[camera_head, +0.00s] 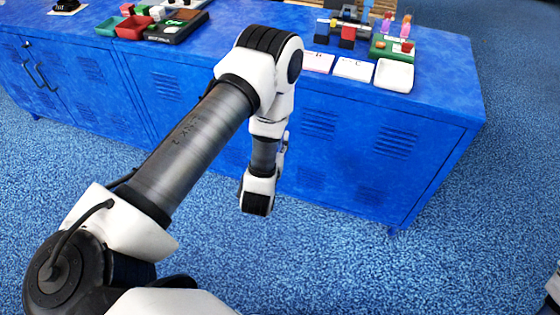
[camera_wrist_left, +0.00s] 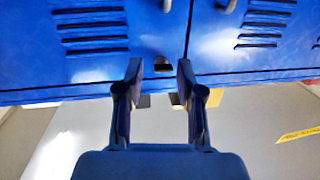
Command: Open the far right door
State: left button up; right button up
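The far right door (camera_head: 390,165) is the right front panel of the blue cabinet (camera_head: 468,95) in the head view. It has louvered slots and looks shut; my arm covers part of the front to its left. In the left wrist view, two blue doors meet at a vertical seam, with parts of two grey handles at the top edge. My left gripper (camera_wrist_left: 160,80) is open, its fingers apart and pointing at the doors. A small dark piece (camera_wrist_left: 163,67) on the left door shows between the fingertips. The head view mostly hides this gripper behind my arm.
The cabinet top holds red and green bins (camera_head: 130,27), a dark device (camera_head: 178,27), white cards (camera_head: 353,69), a white tray (camera_head: 394,75) and a green tray (camera_head: 381,45). Blue carpet (camera_head: 330,260) in front of the cabinet's right part is clear.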

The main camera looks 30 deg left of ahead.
pick_arm(q)
notch_tip(320, 180, down, 12)
jog(key=w+a+y+b, duration=0.1)
jog(key=w+b, duration=0.1)
jog(key=b, duration=0.8)
jog(key=shift+n+t, duration=0.4)
jog(key=x, duration=0.2)
jog(key=b+x, duration=0.1)
jog(key=x, duration=0.4)
jog(key=shift+w+a+r+b, duration=0.2)
jog(key=shift+a+r+b, duration=0.15)
jog(key=shift+r, duration=0.1)
pick_arm(e)
notch_tip(320, 180, down, 16)
pick_arm(q)
jog(key=shift+c, duration=0.3)
pick_arm(e)
jog(key=shift+r, duration=0.1)
pick_arm(q)
grip_shut()
